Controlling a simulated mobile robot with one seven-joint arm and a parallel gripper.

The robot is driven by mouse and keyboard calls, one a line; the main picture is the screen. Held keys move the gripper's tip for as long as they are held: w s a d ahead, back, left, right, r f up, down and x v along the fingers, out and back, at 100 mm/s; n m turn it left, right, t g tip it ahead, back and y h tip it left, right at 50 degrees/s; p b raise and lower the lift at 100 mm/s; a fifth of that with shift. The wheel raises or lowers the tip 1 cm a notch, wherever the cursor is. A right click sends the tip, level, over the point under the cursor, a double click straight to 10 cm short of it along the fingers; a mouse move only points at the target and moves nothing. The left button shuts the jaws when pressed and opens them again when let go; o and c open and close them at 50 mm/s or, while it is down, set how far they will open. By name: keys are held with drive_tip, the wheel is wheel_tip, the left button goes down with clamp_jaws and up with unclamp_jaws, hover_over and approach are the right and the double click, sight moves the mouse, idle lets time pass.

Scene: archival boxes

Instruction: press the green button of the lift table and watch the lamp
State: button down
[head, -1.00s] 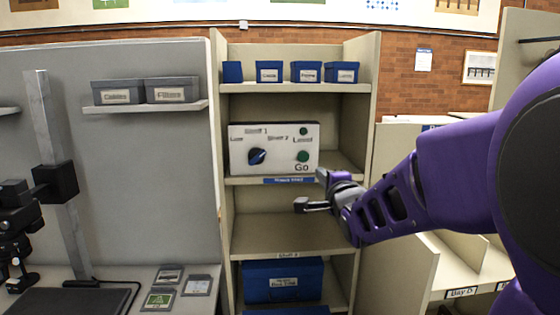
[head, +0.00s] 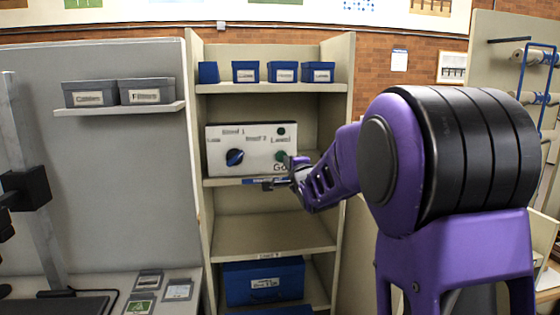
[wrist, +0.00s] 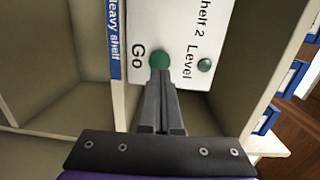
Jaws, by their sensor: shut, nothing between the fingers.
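The white control panel (head: 260,141) stands on a middle shelf. Its green button (head: 281,156) sits above the word "Go", partly behind my gripper; the button also shows in the wrist view (wrist: 159,60). A small dark green lamp (head: 281,130) marked "Level" is above the button; in the wrist view the lamp (wrist: 205,65) looks dull, not bright. My gripper (head: 284,164) is shut and empty. In the wrist view its fingertips (wrist: 160,77) line up with the button and overlap its near edge. I cannot tell whether they touch it.
A blue knob (head: 235,157) is on the panel's left. The shelf unit's right side wall (head: 338,110) stands close to my arm. Small blue boxes (head: 285,72) line the shelf above; a larger blue box (head: 263,280) sits low. The shelf just below the panel is empty.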

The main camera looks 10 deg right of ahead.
drive_tip(key=shift+w+a, duration=0.15)
drive_tip(key=shift+w, duration=1.4)
